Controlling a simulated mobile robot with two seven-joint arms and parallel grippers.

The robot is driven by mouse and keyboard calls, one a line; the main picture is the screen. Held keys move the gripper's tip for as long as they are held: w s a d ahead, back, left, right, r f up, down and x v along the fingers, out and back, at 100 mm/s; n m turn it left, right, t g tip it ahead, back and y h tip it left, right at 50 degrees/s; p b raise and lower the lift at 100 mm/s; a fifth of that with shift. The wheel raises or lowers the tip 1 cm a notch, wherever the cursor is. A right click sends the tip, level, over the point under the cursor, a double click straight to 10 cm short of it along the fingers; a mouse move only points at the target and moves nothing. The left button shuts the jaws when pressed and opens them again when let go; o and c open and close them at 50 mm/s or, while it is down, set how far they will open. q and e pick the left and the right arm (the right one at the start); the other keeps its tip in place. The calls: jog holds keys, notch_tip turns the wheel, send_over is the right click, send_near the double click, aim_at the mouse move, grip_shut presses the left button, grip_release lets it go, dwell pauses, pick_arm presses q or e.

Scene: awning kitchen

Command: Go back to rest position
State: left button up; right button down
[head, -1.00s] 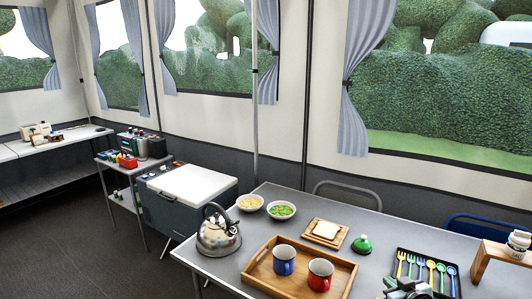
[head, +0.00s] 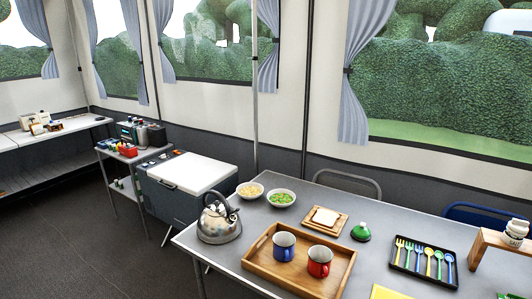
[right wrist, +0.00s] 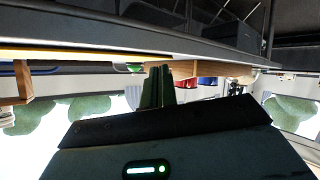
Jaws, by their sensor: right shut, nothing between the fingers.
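My right gripper (right wrist: 158,86) shows only in the right wrist view. Its fingers are together with nothing between them. In that view the picture looks upside down, and the table's edge (right wrist: 200,48) runs across above the fingertips. The gripper appears close to the table's front side, holding nothing. In the head view neither gripper is visible. My left gripper is out of both views.
Dark floor lies left.

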jog(key=s+a+f+g, duration=0.1)
jog(key=s+a, duration=0.2)
jog(key=s, duration=0.6)
jog(key=s+a+f+m+g+y, duration=0.1)
jog(key=s+a+f, duration=0.1)
jog(key=s, duration=0.8)
jog(key=s+a+f+g, duration=0.1)
jog(key=s+a, duration=0.3)
jog(key=s, duration=0.5)
jog(key=shift+s+a+f+g+y, duration=0.15)
jog(key=shift+s+f+g+y, duration=0.15)
jog(key=shift+f, duration=0.35)
jog(key=shift+a, duration=0.1)
